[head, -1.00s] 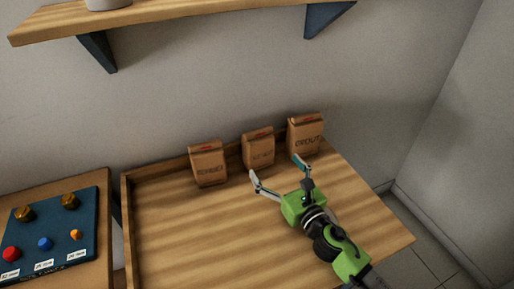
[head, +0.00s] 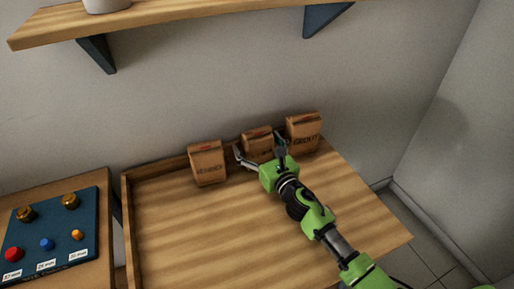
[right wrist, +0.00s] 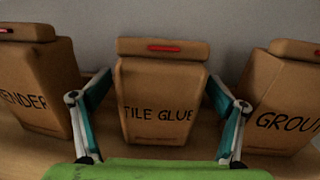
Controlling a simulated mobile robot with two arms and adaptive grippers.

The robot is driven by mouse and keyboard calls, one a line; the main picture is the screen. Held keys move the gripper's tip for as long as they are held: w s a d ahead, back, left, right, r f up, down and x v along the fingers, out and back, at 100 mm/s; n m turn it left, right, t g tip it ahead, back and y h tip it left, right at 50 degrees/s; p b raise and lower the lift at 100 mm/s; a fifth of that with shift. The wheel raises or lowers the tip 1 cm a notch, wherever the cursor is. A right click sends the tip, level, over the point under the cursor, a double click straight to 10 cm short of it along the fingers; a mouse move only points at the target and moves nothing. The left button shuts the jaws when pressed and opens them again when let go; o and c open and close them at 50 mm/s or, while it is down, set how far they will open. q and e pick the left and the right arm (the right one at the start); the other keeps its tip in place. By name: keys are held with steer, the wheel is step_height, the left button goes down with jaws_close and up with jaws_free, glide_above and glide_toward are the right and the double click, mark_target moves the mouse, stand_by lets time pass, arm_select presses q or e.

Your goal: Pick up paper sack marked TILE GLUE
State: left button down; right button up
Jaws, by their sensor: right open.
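The paper sack marked TILE GLUE (right wrist: 162,85) stands upright in the middle of the right wrist view, a brown sack with a folded top and a red strip. In the head view it is the middle sack (head: 257,140), its lower part partly hidden by my gripper. My right gripper (head: 261,149) is open, and its fingers (right wrist: 160,112) lie to the left and right of the sack. I cannot tell whether they touch it. My left gripper is out of view.
A sack ending in "ENDER" (right wrist: 35,85) stands on the left and a GROUT sack (right wrist: 285,105) on the right, both close to the fingers. A wooden table (head: 190,235) has free room in front. A blue board with knobs (head: 60,225) lies at left. A shelf (head: 200,18) hangs above.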

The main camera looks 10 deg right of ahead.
steer(key=c, duration=1.7)
steer(key=shift+r, duration=0.2)
steer(key=c, duration=0.4)
